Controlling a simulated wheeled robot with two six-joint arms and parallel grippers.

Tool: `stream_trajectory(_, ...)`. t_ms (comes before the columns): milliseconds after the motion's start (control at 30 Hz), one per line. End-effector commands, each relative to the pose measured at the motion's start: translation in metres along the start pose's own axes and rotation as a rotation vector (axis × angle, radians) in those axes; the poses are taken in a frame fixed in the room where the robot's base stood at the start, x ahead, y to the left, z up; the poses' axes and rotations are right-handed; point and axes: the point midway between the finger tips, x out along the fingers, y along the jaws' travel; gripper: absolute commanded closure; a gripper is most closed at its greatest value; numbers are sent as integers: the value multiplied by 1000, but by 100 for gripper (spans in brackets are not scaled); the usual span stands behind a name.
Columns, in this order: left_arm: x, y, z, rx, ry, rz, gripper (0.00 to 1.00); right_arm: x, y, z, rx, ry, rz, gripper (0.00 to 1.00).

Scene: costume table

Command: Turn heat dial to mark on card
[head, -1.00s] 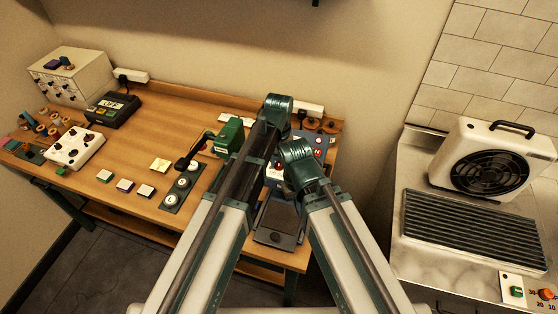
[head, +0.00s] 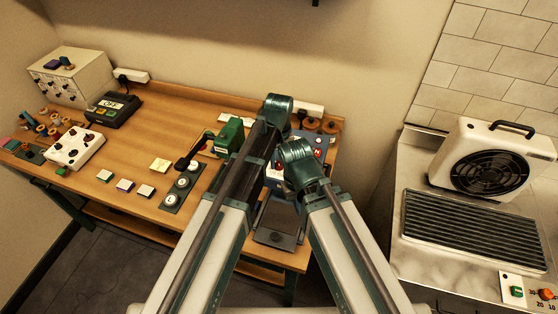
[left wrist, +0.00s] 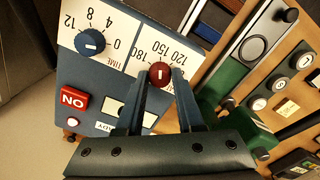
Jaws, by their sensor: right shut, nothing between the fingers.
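A blue control panel fills the left of the left wrist view. On it is a red dial (left wrist: 160,73) with a white line, below a white scale card (left wrist: 170,45) printed 120, 150 and 180. The line runs roughly up and down in the picture; its exact reading is unclear. My left gripper (left wrist: 162,78) has one finger on each side of the red dial, closed against it. In the head view my arms largely hide this panel (head: 318,151). My right gripper (head: 291,188) is shut and empty in front of the panel, mostly hidden by its own arm.
A green machine (head: 229,136) with a black lever stands left of my arms. A strip of round white buttons (head: 177,191) lies nearby.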

Motion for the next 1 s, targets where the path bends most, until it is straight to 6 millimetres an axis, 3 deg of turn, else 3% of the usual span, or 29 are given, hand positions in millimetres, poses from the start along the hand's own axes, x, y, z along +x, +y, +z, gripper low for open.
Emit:
stream_trajectory(33,0,0,0,0,0,0,54,0,0,0,0,0,0,100)
stream_trajectory(133,0,0,0,0,0,0,36,0,0,0,0,0,0,100)
stream_trajectory(167,0,0,0,0,0,0,35,0,0,0,0,0,0,100)
stream_trajectory(633,-8,0,0,1,0,0,35,-8,1,0,1,0,0,100)
stream_trajectory(1000,-53,0,0,1,0,0,35,-53,5,3,2,-1,-1,100)
